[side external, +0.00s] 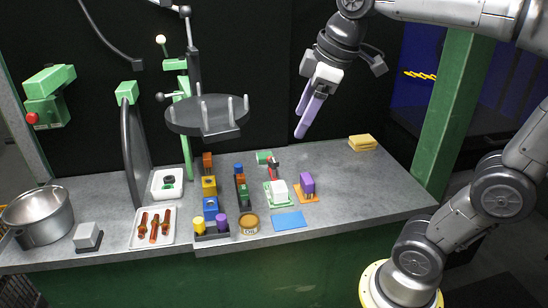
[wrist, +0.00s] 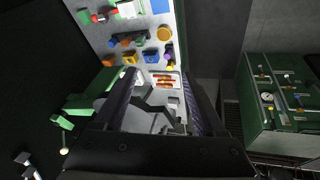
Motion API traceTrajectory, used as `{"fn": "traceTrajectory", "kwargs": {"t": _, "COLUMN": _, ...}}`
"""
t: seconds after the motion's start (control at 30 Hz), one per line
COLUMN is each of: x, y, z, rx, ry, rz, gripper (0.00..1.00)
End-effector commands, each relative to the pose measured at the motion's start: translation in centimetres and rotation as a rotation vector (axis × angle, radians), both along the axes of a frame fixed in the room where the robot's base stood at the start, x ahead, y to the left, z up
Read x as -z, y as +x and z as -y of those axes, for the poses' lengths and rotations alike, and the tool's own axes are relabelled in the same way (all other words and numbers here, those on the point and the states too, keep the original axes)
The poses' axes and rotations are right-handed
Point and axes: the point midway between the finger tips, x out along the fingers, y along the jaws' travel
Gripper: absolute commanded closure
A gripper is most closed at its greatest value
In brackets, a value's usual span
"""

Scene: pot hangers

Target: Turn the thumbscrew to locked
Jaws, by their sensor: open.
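I cannot tell for sure which part is the thumbscrew. A small dark knob with a pale end (side external: 161,97) sticks out to the left of the green post (side external: 186,130), beside the round dark pot rack (side external: 207,114) with its upright pegs. A pale ball on a rod (side external: 161,40) shows higher up. In the wrist view, green parts (wrist: 100,92) and a pale ball (wrist: 64,151) show at the left. My gripper (side external: 300,122) has purple fingers, open and empty, pointing down above the counter, right of the rack and apart from it. Its fingers also show in the wrist view (wrist: 162,88).
The grey counter (side external: 345,190) holds several coloured blocks (side external: 210,185), a tray of brown items (side external: 153,228), a tin (side external: 249,224), a blue mat (side external: 289,221) and a yellow sponge (side external: 362,142). A metal pot (side external: 38,217) stands at left. A green pillar (side external: 452,120) rises at right.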

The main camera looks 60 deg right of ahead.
Motion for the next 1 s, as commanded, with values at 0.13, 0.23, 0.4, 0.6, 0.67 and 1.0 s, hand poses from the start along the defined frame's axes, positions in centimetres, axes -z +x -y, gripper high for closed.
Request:
{"fn": "traceTrajectory", "kwargs": {"t": 0.13, "x": -0.9, "y": 5.6, "z": 2.8, "rx": -0.049, "ry": -0.035, "rz": -0.074, "gripper": 0.28}}
{"fn": "traceTrajectory", "kwargs": {"t": 0.23, "x": -0.6, "y": 9.1, "z": 5.1, "rx": -0.074, "ry": -0.047, "rz": -0.123, "gripper": 0.28}}
{"fn": "traceTrajectory", "kwargs": {"t": 0.4, "x": 1.7, "y": 14.5, "z": 9.7, "rx": -0.086, "ry": -0.045, "rz": -0.206, "gripper": 0.28}}
{"fn": "traceTrajectory", "kwargs": {"t": 0.6, "x": 7.0, "y": 18.9, "z": 15.6, "rx": -0.037, "ry": -0.010, "rz": -0.298, "gripper": 0.28}}
{"fn": "traceTrajectory", "kwargs": {"t": 0.67, "x": 8.7, "y": 19.6, "z": 17.1, "rx": -0.017, "ry": 0.003, "rz": -0.320, "gripper": 0.28}}
{"fn": "traceTrajectory", "kwargs": {"t": 1.0, "x": 14.0, "y": 19.4, "z": 20.3, "rx": 0.038, "ry": 0.049, "rz": -0.396, "gripper": 0.28}}
